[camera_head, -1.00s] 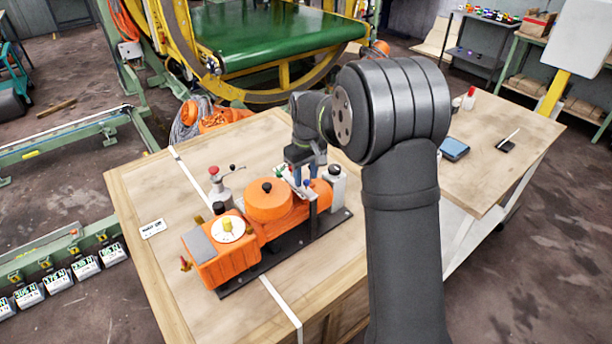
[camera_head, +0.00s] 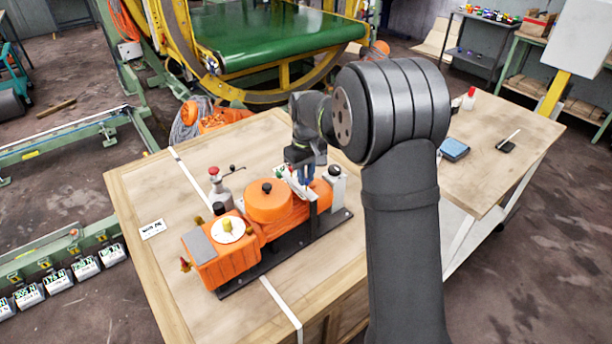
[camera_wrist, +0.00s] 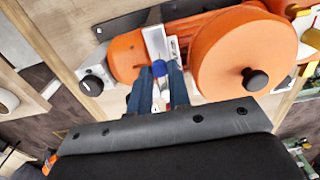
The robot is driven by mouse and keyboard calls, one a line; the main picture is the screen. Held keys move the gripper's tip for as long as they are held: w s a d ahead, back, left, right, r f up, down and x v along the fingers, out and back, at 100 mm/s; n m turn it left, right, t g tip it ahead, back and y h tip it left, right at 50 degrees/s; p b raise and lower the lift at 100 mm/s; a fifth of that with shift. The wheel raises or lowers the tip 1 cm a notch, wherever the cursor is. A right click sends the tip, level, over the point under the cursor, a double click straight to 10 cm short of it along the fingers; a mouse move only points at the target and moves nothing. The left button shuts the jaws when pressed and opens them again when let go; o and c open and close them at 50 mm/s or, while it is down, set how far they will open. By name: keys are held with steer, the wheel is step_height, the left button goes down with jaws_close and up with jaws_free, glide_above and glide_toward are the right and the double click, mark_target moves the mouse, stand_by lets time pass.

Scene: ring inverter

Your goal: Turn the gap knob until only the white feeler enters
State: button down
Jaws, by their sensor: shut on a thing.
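My gripper (camera_wrist: 160,76) points down over the right half of the orange machine (camera_head: 268,205). Its blue-grey fingers (camera_head: 305,179) are shut on a small blue piece (camera_wrist: 159,68), seemingly a feeler handle. A white piece (camera_wrist: 158,95) and a reddish bit (camera_wrist: 168,99) show between the fingers, closer to the palm; I cannot tell what they belong to. A black knob (camera_head: 334,171) tops a white block at the machine's right end; it also shows in the wrist view (camera_wrist: 92,85). A yellow knob (camera_head: 227,225) sits on a white dial at the left end.
An orange drum with a black knob (camera_head: 267,187) stands close beside my gripper. A white card (camera_head: 153,229) lies on the wooden table (camera_head: 150,270). The table's front and left are mostly clear.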

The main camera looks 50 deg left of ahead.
steer(key=c, duration=1.3)
jaws_free()
steer(key=shift+r, duration=0.25)
steer(key=shift+c, duration=0.2)
step_height(320, 180, up, 17)
steer(key=shift+r, duration=0.2)
step_height(320, 180, down, 18)
steer(key=shift+f, duration=0.15)
